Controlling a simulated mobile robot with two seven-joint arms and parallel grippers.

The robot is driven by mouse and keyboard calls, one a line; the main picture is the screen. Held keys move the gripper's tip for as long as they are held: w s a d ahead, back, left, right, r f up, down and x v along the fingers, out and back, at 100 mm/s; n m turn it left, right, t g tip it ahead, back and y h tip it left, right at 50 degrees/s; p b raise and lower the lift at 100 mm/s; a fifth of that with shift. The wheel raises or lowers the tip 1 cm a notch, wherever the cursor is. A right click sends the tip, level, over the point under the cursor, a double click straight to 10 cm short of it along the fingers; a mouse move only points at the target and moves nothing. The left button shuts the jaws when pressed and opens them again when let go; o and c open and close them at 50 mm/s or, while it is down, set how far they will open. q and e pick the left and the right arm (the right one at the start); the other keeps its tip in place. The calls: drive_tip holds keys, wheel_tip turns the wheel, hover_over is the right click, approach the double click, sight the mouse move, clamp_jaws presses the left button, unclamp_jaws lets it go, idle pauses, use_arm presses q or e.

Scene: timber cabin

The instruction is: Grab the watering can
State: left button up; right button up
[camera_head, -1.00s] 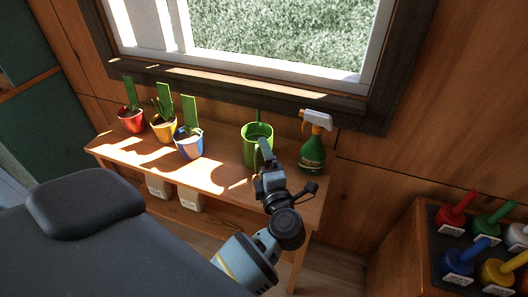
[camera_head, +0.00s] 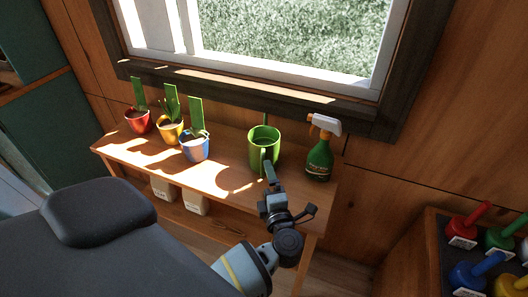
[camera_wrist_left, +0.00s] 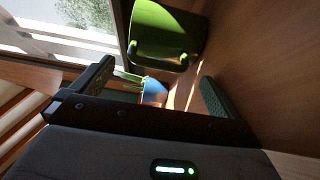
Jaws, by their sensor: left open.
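The green watering can (camera_head: 257,148) stands upright on the wooden bench under the window, its handle side facing me. In the left wrist view the can (camera_wrist_left: 165,30) is at the top, beyond the fingertips, with its handle towards the gripper. My left gripper (camera_head: 269,176) is just in front of the can, near its handle, and hides part of the can's lower front. In the left wrist view its fingers (camera_wrist_left: 157,82) are spread wide with nothing held between them. My right gripper is in neither view.
On the bench (camera_head: 222,180), a green spray bottle (camera_head: 319,160) stands close right of the can. Red (camera_head: 138,122), yellow (camera_head: 171,131) and blue (camera_head: 195,148) plant pots stand to the left. A box of coloured-handled items (camera_head: 437,262) is at the lower right.

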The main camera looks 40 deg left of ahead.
sight(264, 157)
use_arm(q)
drive_tip(key=x, duration=0.6)
drive_tip(key=shift+a, duration=0.1)
drive_tip(key=shift+r, duration=0.1)
drive_tip(key=c, duration=1.3)
drive_tip(key=shift+w+r, duration=0.1)
drive_tip(key=shift+r, duration=0.05)
drive_tip(key=shift+c, duration=0.2)
drive_tip(key=shift+r+p, duration=0.4)
drive_tip(key=shift+r, duration=1.35)
drive_tip(key=s+d, duration=0.3)
drive_tip(key=s, duration=0.4)
drive_tip(key=s+d+r, duration=0.1)
drive_tip(key=s+d, duration=0.2)
drive_tip(key=s, duration=0.4)
drive_tip(key=shift+s, duration=0.3)
drive_tip(key=shift+d+r, duration=0.15)
drive_tip(key=shift+d, duration=0.05)
